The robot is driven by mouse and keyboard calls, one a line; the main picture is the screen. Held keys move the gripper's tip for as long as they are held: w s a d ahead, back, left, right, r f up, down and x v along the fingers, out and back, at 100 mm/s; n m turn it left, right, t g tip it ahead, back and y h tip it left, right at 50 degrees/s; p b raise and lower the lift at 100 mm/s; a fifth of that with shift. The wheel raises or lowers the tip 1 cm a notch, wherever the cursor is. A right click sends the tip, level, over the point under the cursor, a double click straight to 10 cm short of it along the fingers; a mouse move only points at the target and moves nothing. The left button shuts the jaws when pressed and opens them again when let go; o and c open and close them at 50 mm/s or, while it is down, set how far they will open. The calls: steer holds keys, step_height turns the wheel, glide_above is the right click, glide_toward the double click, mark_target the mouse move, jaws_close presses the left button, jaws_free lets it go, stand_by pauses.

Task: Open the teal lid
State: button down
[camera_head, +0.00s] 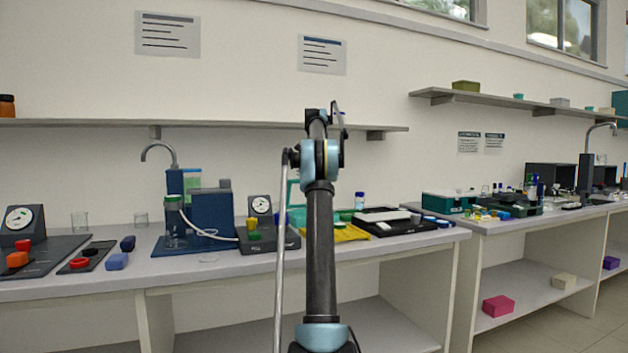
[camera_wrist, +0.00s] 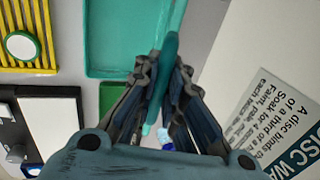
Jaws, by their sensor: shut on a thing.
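The teal lid (camera_wrist: 171,48) shows nearly edge-on in the wrist view, as a narrow strip between the fingers. My gripper (camera_wrist: 164,72) is shut on it. The open teal box (camera_wrist: 122,38) lies beside it to the left, with its inside showing. The lid stands raised off the box, steeply tilted; its exact angle I cannot tell. In the head view a teal panel (camera_head: 292,194), apparently the lid, shows just left of my arm. My gripper is hidden behind my arm there.
A yellow ribbed rack (camera_wrist: 44,66) with a round white-topped piece and a black tray with a white block (camera_wrist: 52,118) lie left of the box. A printed sheet (camera_wrist: 285,125) is at right. A blue-capped bottle (camera_head: 360,200) stands nearby on the bench.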

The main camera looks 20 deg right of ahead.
steer(key=shift+w+r, duration=0.15)
steer(key=shift+w, duration=0.15)
stand_by(0.4)
steer(key=c, duration=1.9)
jaws_free()
steer(key=shift+c, duration=0.2)
steer(key=v, duration=0.7)
steer(key=shift+r, duration=0.15)
steer(key=shift+s, duration=0.15)
